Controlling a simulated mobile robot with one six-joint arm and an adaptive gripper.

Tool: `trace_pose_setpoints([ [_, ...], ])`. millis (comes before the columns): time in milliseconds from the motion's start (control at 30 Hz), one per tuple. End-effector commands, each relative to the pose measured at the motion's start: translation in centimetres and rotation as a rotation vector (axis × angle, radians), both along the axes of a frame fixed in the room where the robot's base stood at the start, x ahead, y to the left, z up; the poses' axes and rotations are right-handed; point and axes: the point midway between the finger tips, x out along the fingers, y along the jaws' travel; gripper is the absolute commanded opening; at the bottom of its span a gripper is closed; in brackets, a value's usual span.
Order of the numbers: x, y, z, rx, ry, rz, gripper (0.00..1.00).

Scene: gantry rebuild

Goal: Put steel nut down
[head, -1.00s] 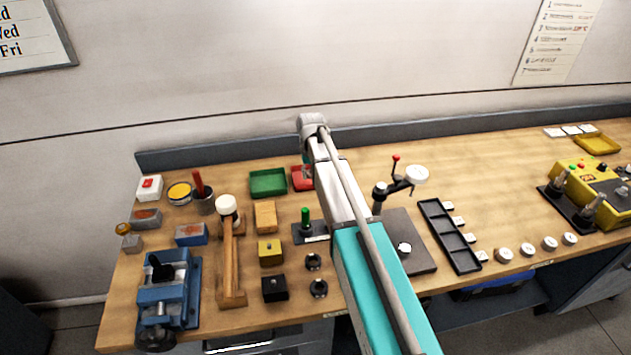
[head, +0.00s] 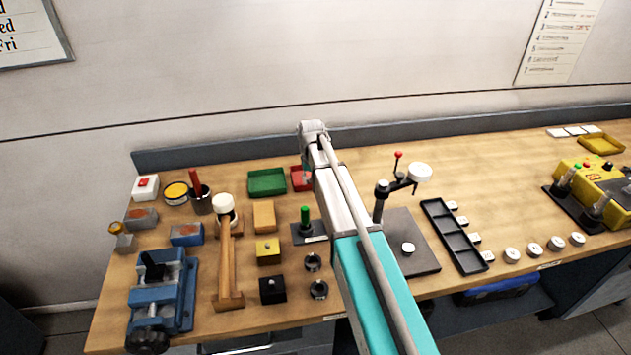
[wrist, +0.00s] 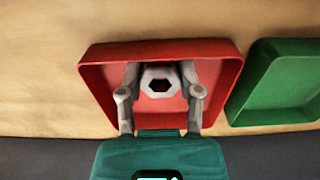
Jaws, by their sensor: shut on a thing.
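In the wrist view my gripper (wrist: 160,90) is shut on a pale grey steel nut (wrist: 160,73), with one finger on each side of it. The nut's dark hexagonal hole faces the camera. The nut and the fingertips are over the inside of a red tray (wrist: 90,78). I cannot tell whether the nut touches the tray floor. In the head view my arm hides most of the red tray (head: 297,176), and the gripper and nut are hidden behind it.
A green tray (wrist: 255,108) stands beside the red one; it also shows in the head view (head: 267,183). A green-handled tool (head: 305,222) on a dark base stands in front. A press (head: 380,200) with a red-knobbed lever stands right of my arm.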

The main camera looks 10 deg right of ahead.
Motion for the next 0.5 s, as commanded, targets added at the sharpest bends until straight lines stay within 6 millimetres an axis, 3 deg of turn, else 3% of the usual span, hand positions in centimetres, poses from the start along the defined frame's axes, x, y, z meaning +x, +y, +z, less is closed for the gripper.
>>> trace_pose_setpoints([
  [500,-0.2,0.0,-1.2,0.000,0.003,0.000,0.00],
])
